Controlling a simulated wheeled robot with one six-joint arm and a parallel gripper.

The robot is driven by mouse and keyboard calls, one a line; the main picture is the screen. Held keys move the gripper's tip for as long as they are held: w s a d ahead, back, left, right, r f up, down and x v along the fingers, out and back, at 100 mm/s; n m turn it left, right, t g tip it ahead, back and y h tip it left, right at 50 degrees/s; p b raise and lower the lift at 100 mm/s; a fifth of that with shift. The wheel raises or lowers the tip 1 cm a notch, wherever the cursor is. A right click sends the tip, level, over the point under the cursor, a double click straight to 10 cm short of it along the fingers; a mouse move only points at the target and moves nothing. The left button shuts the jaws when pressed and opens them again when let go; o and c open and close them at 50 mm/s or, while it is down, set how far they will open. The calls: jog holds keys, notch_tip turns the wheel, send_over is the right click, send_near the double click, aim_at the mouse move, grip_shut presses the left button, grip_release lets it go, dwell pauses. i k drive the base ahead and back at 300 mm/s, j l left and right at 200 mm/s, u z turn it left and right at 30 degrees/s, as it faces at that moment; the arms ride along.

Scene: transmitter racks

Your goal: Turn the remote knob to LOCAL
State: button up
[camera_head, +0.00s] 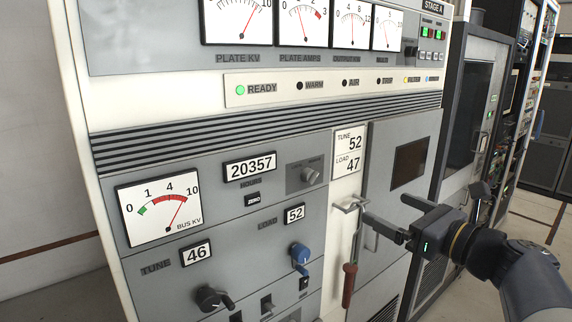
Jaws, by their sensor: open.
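A small silver-grey knob (308,175) sits on a dark plate on the grey cabinet front, right of the hours counter. It looks like the remote knob. The lettering by it is too small to read, so I cannot tell its setting. My gripper (383,207) is open and empty, its two dark fingers pointing left. In the picture it is right of and below the knob, apart from it, in front of the white strip and grey door.
A blue LOAD knob (300,254) and black TUNE knob (212,297) are below. A grey door (400,150) is behind my gripper.

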aim_at(309, 175)
jog(key=z, duration=1.75)
jog(key=i+j, duration=0.1)
jog(key=i, duration=0.6)
jog(key=i+j, duration=0.1)
jog(key=i, duration=0.6)
jog(key=j, duration=0.15)
jog(key=k, duration=0.2)
